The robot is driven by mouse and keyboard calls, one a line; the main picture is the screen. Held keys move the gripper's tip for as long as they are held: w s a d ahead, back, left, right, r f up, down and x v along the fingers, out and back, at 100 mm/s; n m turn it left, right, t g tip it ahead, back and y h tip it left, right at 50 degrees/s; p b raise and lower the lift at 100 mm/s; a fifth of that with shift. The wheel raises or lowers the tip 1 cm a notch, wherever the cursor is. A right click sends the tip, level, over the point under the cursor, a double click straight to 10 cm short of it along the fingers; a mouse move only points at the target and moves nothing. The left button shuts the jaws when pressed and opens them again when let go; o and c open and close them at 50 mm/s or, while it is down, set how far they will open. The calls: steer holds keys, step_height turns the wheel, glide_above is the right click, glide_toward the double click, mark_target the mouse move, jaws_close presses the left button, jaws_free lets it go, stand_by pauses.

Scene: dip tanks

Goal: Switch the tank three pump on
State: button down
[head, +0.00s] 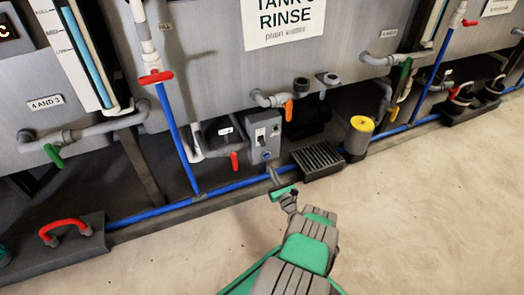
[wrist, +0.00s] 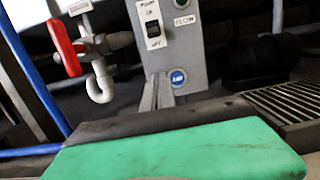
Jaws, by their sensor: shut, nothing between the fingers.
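A grey pump box (head: 263,138) stands low in front of the tank under a sign (head: 283,20) reading TANK, a cut-off figure, and RINSE. I cannot tell which way the rocker is tipped. A round green FLOW indicator (wrist: 181,3) is right of it. My gripper (head: 274,178) is shut and empty, below and in front of the box. In the wrist view its fingertips (wrist: 158,88) are below the switch, apart from it.
A red-handled valve (wrist: 66,47) and white hooked pipe are left of the box. A blue pipe (head: 150,213) runs along the floor edge. A dark grate (head: 318,160) and a yellow-topped canister (head: 358,137) are right of the box. The floor (head: 430,210) in front is clear.

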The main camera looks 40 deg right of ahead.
mark_target(260, 150)
steer(key=b+x, duration=0.1)
steer(key=x, duration=0.4)
steer(key=b+x, duration=0.2)
steer(key=x, duration=0.3)
steer(key=shift+a+f+b, duration=0.1)
steer(key=shift+f+b, duration=0.1)
steer(key=shift+b, duration=0.1)
steer(key=shift+s+a+r, duration=0.1)
steer(key=shift+s+r, duration=0.2)
steer(key=shift+r, duration=0.35)
steer(key=shift+s+a+r, duration=0.1)
steer(key=shift+s+r, duration=0.2)
steer(key=shift+r, duration=0.35)
steer(key=shift+s+r, duration=0.3)
steer(key=shift+r, duration=0.35)
steer(key=shift+p, duration=0.35)
steer(key=g+p, duration=0.1)
steer(key=p, duration=0.2)
steer(key=shift+s+r+g+y, duration=0.15)
steer(key=shift+r+g+y, duration=0.15)
steer(key=shift+r+g, duration=0.1)
